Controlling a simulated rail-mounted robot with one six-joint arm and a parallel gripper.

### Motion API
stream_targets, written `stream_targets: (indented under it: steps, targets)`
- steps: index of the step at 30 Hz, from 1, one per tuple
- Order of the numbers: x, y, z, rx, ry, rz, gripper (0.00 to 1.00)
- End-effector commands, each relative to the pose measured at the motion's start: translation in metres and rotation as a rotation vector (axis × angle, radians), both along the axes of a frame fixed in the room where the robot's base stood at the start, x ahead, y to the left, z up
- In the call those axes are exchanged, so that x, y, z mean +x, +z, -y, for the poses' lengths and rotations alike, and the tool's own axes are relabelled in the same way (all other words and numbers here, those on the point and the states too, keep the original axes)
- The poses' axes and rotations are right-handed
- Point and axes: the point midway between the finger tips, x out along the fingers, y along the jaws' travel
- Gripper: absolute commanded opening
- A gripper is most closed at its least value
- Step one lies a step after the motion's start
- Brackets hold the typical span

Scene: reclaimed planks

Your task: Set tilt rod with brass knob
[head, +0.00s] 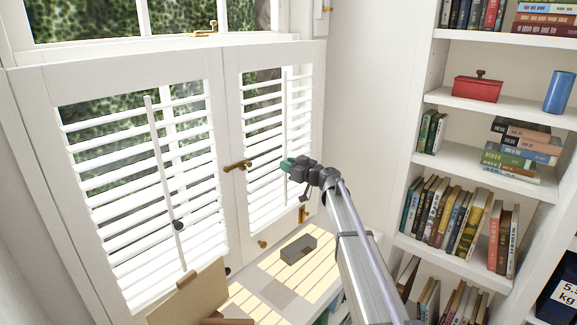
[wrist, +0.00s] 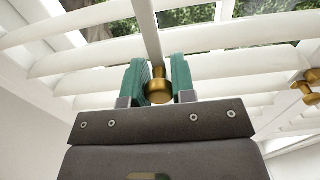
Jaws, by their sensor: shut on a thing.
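Two white louvred shutter panels stand at the window. The right panel's white tilt rod (head: 286,110) runs upright in front of its slats; it also shows in the wrist view (wrist: 148,30). My gripper (head: 288,164) is at this rod, around its mid-height. In the wrist view, my gripper's green fingers (wrist: 156,76) are shut on the brass knob (wrist: 158,92) on the rod. In the head view the knob is hidden by the fingers. The left panel's tilt rod (head: 162,165) carries a dark knob (head: 178,226). Slats on both panels are tilted with gaps showing greenery.
A brass latch (head: 237,165) joins the panels at mid-height; brass also shows at the wrist view's right edge (wrist: 307,86). Below, a sunlit ledge holds a grey block (head: 298,249) and a tan board (head: 190,293). A filled bookcase (head: 440,170) stands to the right.

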Motion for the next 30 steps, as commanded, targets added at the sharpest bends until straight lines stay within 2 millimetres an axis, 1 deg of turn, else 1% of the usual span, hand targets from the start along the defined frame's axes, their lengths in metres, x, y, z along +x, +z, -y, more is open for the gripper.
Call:
stream_targets:
  steps: [1, 4, 11, 14, 21, 23, 30]
  targets:
    - [0.000, 0.000, 0.000, 0.000, 0.000, 0.000, 0.09]
    - [0.000, 0.000, 0.000, 0.000, 0.000, 0.000, 0.00]
    - [0.000, 0.000, 0.000, 0.000, 0.000, 0.000, 0.00]
    - [0.000, -0.009, 0.000, 0.000, 0.000, 0.000, 0.00]
    - [0.000, -0.055, 0.000, -0.001, 0.002, -0.001, 0.00]
    - [0.000, -0.059, 0.000, -0.001, 0.002, -0.001, 0.00]
    - [0.000, -0.055, 0.000, -0.002, 0.003, -0.001, 0.00]
